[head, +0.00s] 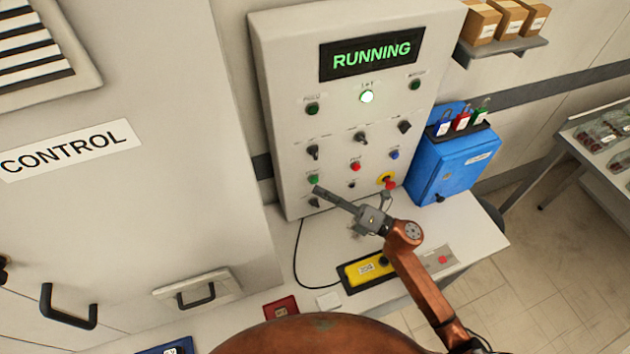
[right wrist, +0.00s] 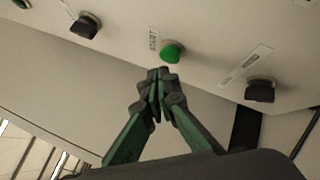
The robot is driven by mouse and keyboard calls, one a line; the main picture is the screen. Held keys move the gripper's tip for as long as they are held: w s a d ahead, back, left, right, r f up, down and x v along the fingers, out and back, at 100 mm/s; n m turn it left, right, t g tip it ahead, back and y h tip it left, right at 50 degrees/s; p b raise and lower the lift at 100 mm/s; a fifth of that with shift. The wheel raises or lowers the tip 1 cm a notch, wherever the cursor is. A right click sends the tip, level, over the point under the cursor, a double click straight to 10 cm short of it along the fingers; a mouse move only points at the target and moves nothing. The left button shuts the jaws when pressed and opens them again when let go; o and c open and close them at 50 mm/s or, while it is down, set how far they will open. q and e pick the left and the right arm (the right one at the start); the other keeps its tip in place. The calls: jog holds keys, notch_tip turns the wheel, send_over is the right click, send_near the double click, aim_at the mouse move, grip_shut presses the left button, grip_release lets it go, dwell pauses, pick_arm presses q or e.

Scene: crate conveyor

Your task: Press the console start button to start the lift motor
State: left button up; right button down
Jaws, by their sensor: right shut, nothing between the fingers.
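The light grey console (head: 290,60) stands on the bench against the wall. Its display (head: 372,53) reads RUNNING in green, and the lamp (head: 367,97) below it glows. The green start button (head: 314,179) is at the console's lower left; it also shows in the right wrist view (right wrist: 173,52), beside a START label. My right gripper (head: 318,190) is shut and empty, its tips close to the button. In the right wrist view the shut fingertips (right wrist: 160,73) lie just below the button with a small visible gap. My left gripper is not in view.
Other knobs and buttons surround the start button, including a red button (head: 355,166) and a red emergency stop (head: 389,183) on yellow. A blue lockout box (head: 452,170) stands right of the console. A yellow pendant (head: 367,269) lies on the bench.

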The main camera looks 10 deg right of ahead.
jog(key=shift+s, duration=0.1)
jog(key=s, duration=0.2)
jog(key=s+d, duration=0.1)
jog(key=s, duration=0.2)
jog(key=shift+p, duration=0.4)
jog(key=shift+w, duration=0.1)
dwell(0.7)
